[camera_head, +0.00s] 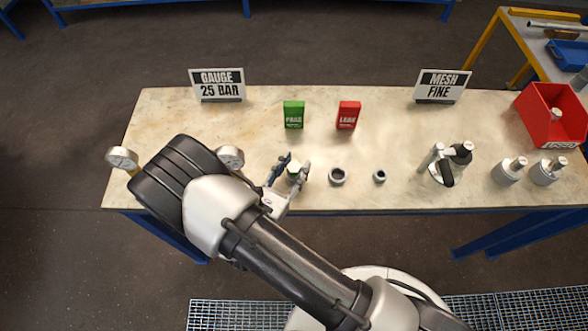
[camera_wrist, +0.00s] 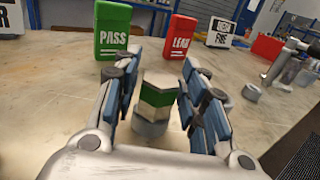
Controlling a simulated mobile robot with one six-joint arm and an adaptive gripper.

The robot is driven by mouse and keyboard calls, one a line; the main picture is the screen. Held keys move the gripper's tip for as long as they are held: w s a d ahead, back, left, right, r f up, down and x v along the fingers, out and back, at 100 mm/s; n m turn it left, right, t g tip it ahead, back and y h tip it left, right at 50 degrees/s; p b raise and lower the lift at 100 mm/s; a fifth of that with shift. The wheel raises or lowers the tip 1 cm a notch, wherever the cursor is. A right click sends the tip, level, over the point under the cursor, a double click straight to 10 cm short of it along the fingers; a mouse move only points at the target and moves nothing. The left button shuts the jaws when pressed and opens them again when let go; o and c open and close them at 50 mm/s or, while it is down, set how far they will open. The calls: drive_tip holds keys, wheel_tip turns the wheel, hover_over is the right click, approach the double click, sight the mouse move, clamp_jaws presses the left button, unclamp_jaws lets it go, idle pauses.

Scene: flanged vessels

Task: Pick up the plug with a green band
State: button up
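The plug with a green band (camera_wrist: 156,100) stands upright between the fingers of my gripper (camera_wrist: 160,88) in the wrist view. It has a pale faceted top, a green band and a grey lower part. The fingers are open on both sides of it, with narrow gaps showing. In the head view my gripper (camera_head: 288,172) is low over the front part of the table, and the plug (camera_head: 293,171) is partly hidden by the fingers.
Grey rings (camera_head: 337,176) and (camera_head: 380,176) lie right of my gripper on the table (camera_head: 240,135). Gauges (camera_head: 230,157) stand left. Green PASS (camera_head: 293,115) and red LEAK (camera_head: 348,115) blocks stand behind. A handled fitting (camera_head: 441,165), grey vessels (camera_head: 508,171) and a red bin (camera_head: 540,120) are right.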

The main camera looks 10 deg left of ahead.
drive_tip(key=c, duration=0.8)
clamp_jaws()
drive_tip(key=shift+r, duration=0.1)
